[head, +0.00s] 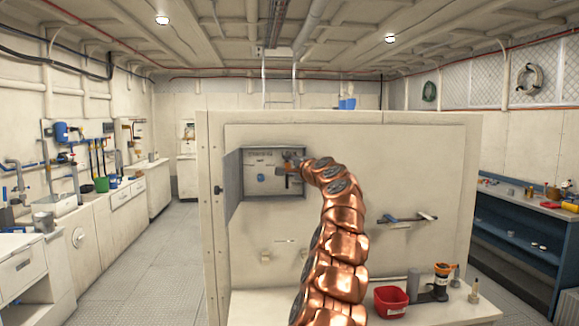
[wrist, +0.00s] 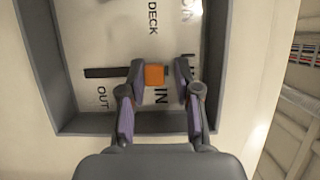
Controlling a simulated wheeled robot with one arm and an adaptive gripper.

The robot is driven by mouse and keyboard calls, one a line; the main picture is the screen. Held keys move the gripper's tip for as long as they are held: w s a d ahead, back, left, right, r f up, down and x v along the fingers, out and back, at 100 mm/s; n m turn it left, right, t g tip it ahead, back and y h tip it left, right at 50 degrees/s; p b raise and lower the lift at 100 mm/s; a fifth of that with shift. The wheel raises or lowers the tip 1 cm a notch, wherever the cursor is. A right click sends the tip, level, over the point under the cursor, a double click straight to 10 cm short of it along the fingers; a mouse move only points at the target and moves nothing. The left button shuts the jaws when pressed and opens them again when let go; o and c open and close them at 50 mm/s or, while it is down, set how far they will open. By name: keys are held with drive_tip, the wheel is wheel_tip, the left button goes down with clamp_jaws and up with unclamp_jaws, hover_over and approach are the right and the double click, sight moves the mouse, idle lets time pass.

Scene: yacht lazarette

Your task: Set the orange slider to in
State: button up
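The orange slider (wrist: 154,75) is a small square knob in a dark slot (wrist: 103,72) on a light panel, in the wrist view. It stands toward the right end of the slot, above the printed word IN; OUT is printed below the left end. My gripper (wrist: 160,72) is open, its fingertips on either side of the knob. The left fingertip is at or very near the knob's left side, and whether it touches I cannot tell. A gap shows between the knob and the right fingertip. In the head view my gripper (head: 290,163) reaches into the panel box; the slider cannot be made out there.
The panel sits in a recessed grey box (head: 246,190) with raised walls and an open door (head: 233,185) on its left. A blue knob (head: 261,178) is on the same panel. A red bin (head: 390,301) and tools stand on the ledge below right.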

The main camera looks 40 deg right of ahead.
drive_tip(key=shift+s+a+r, duration=0.1)
drive_tip(key=shift+s+r, duration=0.05)
drive_tip(key=shift+s, duration=0.55)
drive_tip(key=shift+v, duration=1)
approach(289, 164)
drive_tip(key=shift+s, duration=1.05)
drive_tip(key=shift+s+a, duration=0.1)
drive_tip(key=shift+a, duration=0.2)
